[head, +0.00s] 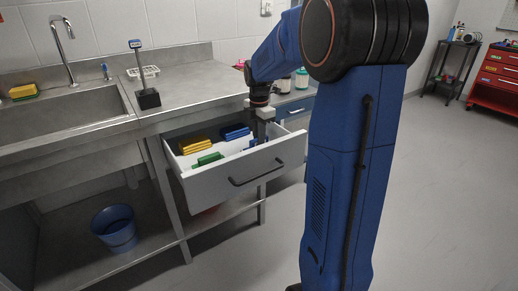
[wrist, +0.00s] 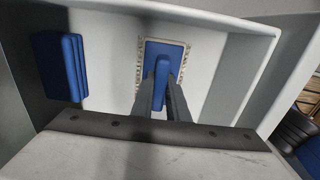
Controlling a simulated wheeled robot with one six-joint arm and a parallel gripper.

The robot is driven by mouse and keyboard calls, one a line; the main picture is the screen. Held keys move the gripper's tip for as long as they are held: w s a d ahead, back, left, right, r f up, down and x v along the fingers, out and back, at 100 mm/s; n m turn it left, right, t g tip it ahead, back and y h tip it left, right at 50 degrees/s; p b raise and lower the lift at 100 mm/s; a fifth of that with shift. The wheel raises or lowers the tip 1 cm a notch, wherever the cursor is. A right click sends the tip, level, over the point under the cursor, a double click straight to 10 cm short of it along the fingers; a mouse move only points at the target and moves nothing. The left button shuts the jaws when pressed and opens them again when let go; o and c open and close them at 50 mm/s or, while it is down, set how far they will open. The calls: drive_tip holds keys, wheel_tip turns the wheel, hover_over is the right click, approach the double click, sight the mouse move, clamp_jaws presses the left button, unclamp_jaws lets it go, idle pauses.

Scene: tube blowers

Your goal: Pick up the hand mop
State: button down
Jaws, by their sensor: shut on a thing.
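The hand mop (wrist: 165,52) lies in the open drawer (head: 235,177). It has a blue back and handle with a pale fringe around its edge, as the wrist view shows. My gripper (wrist: 161,88) is shut on its upright blue handle, with one finger on each side. In the head view my gripper (head: 261,134) reaches down into the right part of the drawer, and a little of the mop shows as blue beside the fingers. The mop appears to rest on the drawer floor, though its underside is hidden.
The drawer also holds a blue block-like item (wrist: 60,67), a yellow one (head: 196,145) and a green one (head: 208,159). The steel counter (head: 190,95) edges the drawer closely. A blue bucket (head: 115,228) stands on the lower shelf. Open floor lies to the right.

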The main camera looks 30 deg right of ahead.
drive_tip(key=shift+r, duration=0.1)
wheel_tip(320, 180, up, 10)
drive_tip(key=shift+f, duration=0.1)
idle(0.4)
idle(0.4)
